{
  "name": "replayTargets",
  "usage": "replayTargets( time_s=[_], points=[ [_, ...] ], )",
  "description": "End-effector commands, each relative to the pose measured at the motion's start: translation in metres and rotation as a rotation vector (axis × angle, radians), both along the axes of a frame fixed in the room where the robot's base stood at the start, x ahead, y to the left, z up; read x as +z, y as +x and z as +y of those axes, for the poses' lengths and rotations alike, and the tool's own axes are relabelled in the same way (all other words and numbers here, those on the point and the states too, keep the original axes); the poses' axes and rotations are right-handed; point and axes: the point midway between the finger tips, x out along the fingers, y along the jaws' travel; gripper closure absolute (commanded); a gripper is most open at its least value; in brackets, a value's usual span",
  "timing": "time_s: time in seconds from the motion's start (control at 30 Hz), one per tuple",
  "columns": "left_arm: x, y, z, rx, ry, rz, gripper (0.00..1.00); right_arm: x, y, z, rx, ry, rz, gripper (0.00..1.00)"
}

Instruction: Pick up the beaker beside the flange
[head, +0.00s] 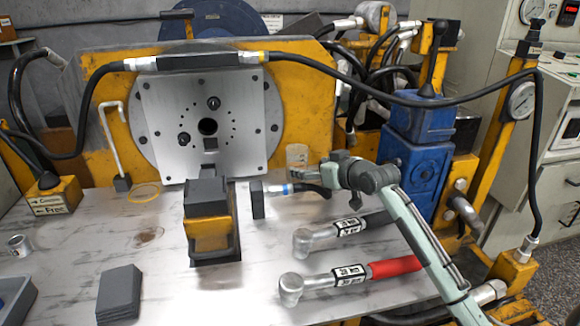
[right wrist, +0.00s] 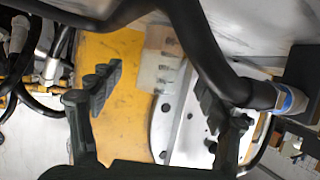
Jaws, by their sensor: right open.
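The beaker (head: 297,155) is a small clear, pale vessel standing beside the flange (head: 207,118), at the lower right of its square grey plate. In the right wrist view the beaker (right wrist: 160,72) shows between and beyond the fingers, against the yellow plate. My right gripper (head: 330,171) is open and empty, just right of the beaker and apart from it. Its two dark fingers (right wrist: 158,95) are spread wide in the right wrist view. My left gripper is not in view.
A black hose or handle with a blue ring (head: 287,188) lies close below the gripper and crosses the upper right wrist view. Two torque wrenches, one with a red grip (head: 395,267), lie in front. A blue valve block (head: 415,160) stands to the right.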

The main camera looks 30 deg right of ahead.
Motion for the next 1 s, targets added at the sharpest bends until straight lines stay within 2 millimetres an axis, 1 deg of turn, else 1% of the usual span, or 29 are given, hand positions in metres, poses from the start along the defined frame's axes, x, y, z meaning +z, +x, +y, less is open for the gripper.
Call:
replayTargets(
  time_s=[0.07, 0.27, 0.37, 0.5, 0.6, 0.7, 0.9, 1.0],
  points=[
    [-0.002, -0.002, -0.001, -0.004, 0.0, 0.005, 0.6, -0.003, 0.003, 0.0, 0.0, 0.0, 0.005, 0.23],
    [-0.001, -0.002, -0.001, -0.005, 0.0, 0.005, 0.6, -0.011, 0.024, 0.002, -0.001, 0.002, 0.005, 0.23],
    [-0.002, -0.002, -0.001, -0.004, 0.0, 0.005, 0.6, -0.015, 0.036, 0.003, 0.0, 0.002, 0.005, 0.23],
    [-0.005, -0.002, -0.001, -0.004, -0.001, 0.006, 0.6, -0.024, 0.056, 0.005, 0.0, 0.003, 0.006, 0.23],
    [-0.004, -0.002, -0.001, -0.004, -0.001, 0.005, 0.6, -0.029, 0.066, 0.006, -0.001, 0.002, 0.005, 0.23],
    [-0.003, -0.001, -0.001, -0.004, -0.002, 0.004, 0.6, -0.03, 0.071, 0.006, 0.0, 0.001, 0.005, 0.23],
    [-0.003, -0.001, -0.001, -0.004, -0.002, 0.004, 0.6, -0.031, 0.071, 0.006, 0.0, -0.001, 0.005, 0.23],
    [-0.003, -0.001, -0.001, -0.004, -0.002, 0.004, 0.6, -0.031, 0.071, 0.006, 0.0, -0.001, 0.005, 0.36]
  ],
)
